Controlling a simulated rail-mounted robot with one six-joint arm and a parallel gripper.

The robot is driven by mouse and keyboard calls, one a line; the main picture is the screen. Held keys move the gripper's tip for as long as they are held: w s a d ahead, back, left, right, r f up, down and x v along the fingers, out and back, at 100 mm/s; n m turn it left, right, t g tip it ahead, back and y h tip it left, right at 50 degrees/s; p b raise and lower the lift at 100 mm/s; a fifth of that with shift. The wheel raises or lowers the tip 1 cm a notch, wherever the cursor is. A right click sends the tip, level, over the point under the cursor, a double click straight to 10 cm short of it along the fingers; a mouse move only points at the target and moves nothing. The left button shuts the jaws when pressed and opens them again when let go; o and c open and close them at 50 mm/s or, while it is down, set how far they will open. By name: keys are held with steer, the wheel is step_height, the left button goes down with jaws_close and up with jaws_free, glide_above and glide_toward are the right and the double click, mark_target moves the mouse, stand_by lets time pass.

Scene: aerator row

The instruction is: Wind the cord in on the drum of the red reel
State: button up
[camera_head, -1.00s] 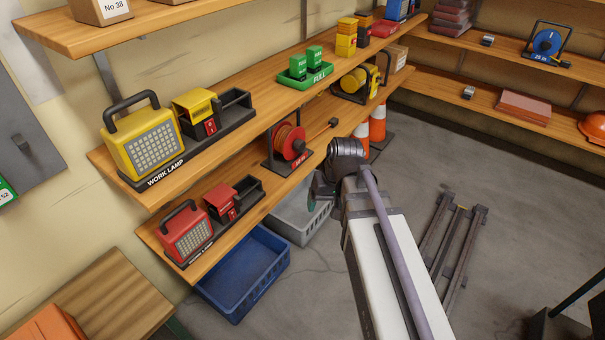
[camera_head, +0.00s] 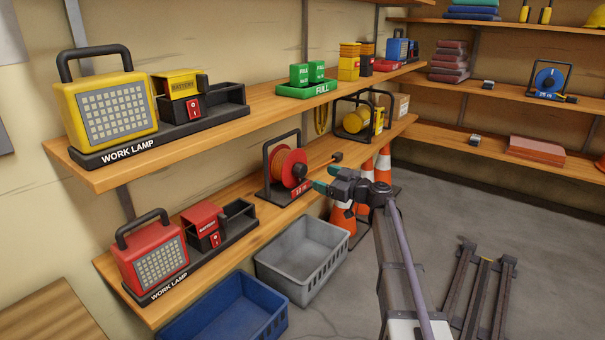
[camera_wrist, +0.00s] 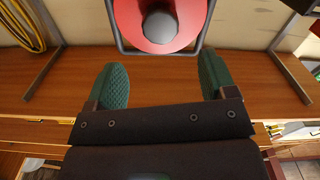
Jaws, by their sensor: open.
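The red reel (camera_head: 289,169) stands upright in a dark frame on the lower shelf, with orange cord on its drum and a dark knob on the near face. A dark plug (camera_head: 337,157) lies on the shelf to its right. My gripper (camera_head: 322,187) is at the shelf's front edge, just right of the reel and apart from it. In the wrist view the reel's red face (camera_wrist: 160,22) shows at the top centre, with the dark round knob. My open green fingers (camera_wrist: 160,85) have bare shelf between them and hold nothing.
A red work lamp (camera_head: 152,260) stands left on the same shelf (camera_head: 255,215). A yellow reel (camera_head: 358,120) stands to the right. Grey (camera_head: 300,262) and blue (camera_head: 225,318) crates sit below. Orange cones (camera_head: 383,165) stand behind my arm. The upper shelf (camera_head: 250,110) hangs above the reel.

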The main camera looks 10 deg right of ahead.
mark_target(304, 171)
steer(key=x, duration=0.9)
steer(key=shift+w+a, duration=0.1)
steer(key=shift+c, duration=0.2)
steer(key=c, duration=0.9)
